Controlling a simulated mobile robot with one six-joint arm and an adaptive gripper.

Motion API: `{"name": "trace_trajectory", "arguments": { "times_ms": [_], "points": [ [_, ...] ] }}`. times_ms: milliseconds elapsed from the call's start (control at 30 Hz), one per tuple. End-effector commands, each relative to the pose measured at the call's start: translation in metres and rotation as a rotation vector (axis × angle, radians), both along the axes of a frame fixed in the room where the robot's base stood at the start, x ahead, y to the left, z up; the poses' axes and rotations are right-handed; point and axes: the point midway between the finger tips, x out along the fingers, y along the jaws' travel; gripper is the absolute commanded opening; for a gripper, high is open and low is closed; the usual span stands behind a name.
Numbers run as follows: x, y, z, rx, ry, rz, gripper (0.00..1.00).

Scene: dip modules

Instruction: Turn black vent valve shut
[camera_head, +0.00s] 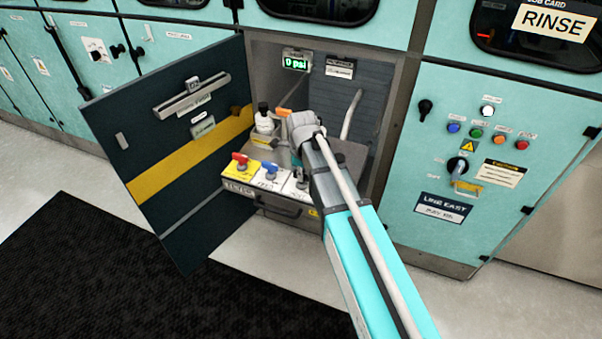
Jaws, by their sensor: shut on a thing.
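An open cabinet bay holds a pull-out drawer with a valve panel (262,207) on its front. A red-handled valve (240,160) stands on the yellow section. A blue-handled valve (269,170) stands on the white section beside it. The black vent valve (301,176) is at the right white section, mostly hidden by my gripper and arm, so its handle angle cannot be told. My gripper (297,164) points down over that section, its fingers largely hidden, and it is shut on the valve's handle.
A white bottle (264,121) stands behind the valves. The dark cabinet door (180,150) hangs open at left. A button panel (490,140) is at right. A black mat (120,270) covers the floor at front left.

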Motion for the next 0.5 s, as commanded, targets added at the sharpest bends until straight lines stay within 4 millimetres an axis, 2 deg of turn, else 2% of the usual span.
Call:
{"name": "trace_trajectory", "arguments": {
  "times_ms": [467,500],
  "points": [
    [0.0037,0.0026,0.0004,0.006,-0.006,-0.021,0.00],
    [0.0037,0.0026,0.0004,0.006,-0.006,-0.021,0.26]
  ]
}}
